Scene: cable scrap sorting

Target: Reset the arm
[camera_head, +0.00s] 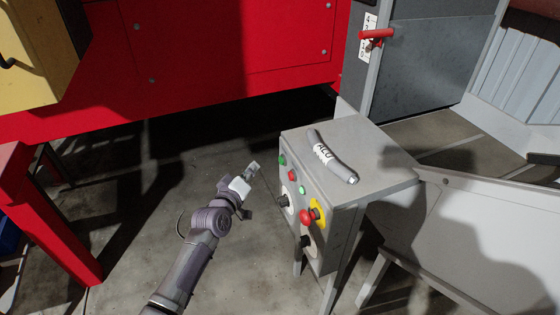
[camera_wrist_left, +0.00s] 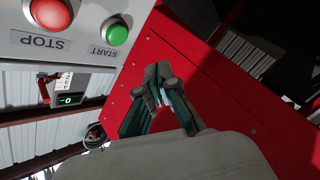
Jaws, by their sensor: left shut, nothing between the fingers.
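My left arm reaches in from the bottom of the head view, and its left gripper (camera_head: 253,170) is shut and empty. It is in the air just left of the grey control box (camera_head: 362,142), over the floor. In the left wrist view the left gripper's fingers (camera_wrist_left: 158,76) come together with nothing between them, in front of a red panel. My right gripper is not in view.
The box front has several buttons, including a red knob on yellow (camera_head: 318,213). A red STOP button (camera_wrist_left: 50,13) and green START button (camera_wrist_left: 117,34) show close in the wrist view. A red machine (camera_head: 200,50) stands behind; a grey chute (camera_head: 480,220) stands right.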

